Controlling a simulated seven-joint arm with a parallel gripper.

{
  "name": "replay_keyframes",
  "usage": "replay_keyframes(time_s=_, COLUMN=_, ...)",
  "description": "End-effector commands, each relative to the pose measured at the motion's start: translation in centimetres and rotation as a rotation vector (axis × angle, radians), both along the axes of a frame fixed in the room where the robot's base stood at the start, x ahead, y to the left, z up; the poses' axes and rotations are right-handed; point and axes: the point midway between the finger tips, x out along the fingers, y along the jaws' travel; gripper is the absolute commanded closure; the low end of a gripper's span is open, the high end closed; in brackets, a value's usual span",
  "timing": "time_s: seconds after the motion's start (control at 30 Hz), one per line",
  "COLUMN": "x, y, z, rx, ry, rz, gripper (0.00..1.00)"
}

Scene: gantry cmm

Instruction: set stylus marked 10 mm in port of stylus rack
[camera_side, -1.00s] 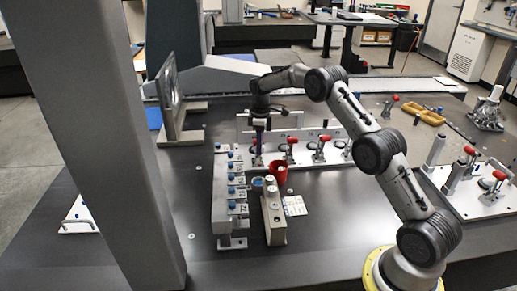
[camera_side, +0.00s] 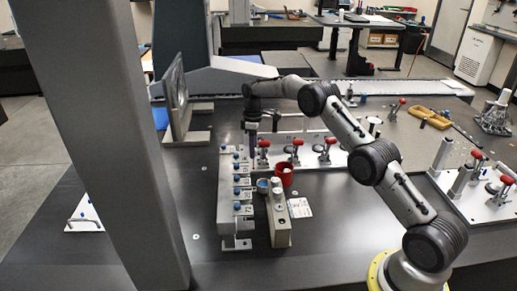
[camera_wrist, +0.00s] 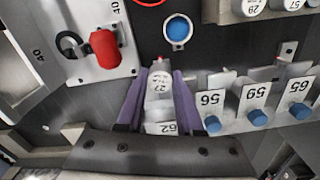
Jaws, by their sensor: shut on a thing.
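My gripper (camera_side: 252,154) points down at the far end of the stylus rack (camera_side: 228,212), a grey block with a row of blue knobs. In the wrist view its two purple fingers (camera_wrist: 158,104) are shut on a stylus (camera_wrist: 160,86), a pale cylinder with a white marked top. The mark is too small to read surely. Neighbouring tags (camera_wrist: 211,99) sit above blue knobs. The port and the stylus's lower end are hidden, so I cannot tell whether it is seated.
A second grey block (camera_side: 280,232) with round-topped pieces stands right of the rack. A blue-topped cup (camera_side: 262,186) and a red cup (camera_side: 284,180) are near it. A fixture plate with red-handled clamps (camera_side: 297,143) lies behind. A grey upright (camera_side: 176,95) stands behind left.

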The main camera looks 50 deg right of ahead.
Motion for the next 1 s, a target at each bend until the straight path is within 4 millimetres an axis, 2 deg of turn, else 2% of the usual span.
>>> replay_keyframes(time_s=0.6, x=2.6, y=2.6, z=0.0, rx=0.000, ry=-0.001, rz=0.002, gripper=1.00)
replay_keyframes(time_s=1.0, x=2.9, y=2.9, z=0.0, rx=0.000, ry=0.000, rz=0.000, gripper=1.00)
